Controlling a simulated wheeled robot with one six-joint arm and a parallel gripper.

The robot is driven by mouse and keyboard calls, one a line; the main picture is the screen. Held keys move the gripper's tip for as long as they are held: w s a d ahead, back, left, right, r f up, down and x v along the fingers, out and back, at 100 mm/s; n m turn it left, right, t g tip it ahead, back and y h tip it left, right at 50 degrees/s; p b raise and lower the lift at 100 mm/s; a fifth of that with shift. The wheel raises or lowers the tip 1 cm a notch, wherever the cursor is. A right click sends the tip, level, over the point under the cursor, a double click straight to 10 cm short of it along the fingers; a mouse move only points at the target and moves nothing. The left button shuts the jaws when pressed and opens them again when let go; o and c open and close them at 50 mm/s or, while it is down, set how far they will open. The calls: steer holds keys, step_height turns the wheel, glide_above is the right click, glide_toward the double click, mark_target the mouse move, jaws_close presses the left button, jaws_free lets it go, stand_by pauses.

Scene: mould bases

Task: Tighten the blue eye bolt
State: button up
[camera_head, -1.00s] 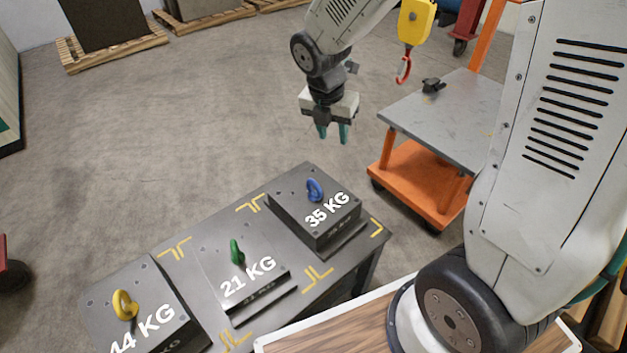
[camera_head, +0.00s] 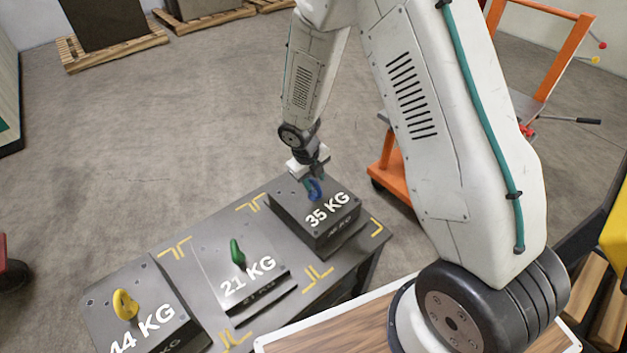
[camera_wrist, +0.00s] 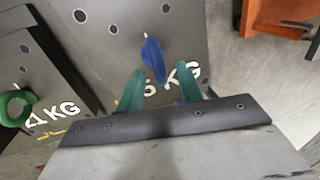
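The blue eye bolt (camera_head: 316,190) stands on top of the dark 35 KG mould base (camera_head: 330,228), at the right end of the table. In the wrist view the blue eye bolt (camera_wrist: 154,60) is upright, with its ring seen nearly edge-on. My gripper (camera_head: 316,178) is just above and behind it in the head view. Its two green fingertips (camera_wrist: 160,88) are spread apart, and the bolt shows between and beyond them. The fingers do not appear to touch the bolt. The bolt's threaded part is hidden.
The 21 KG base with a green eye bolt (camera_head: 237,253) and the 44 KG base with a yellow eye bolt (camera_head: 124,305) stand to the left on the same dark table (camera_head: 205,237). An orange cart (camera_head: 392,170) is close behind the right end.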

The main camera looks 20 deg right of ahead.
steer(key=shift+d+f, duration=0.1)
steer(key=shift+f, duration=0.35)
jaws_close()
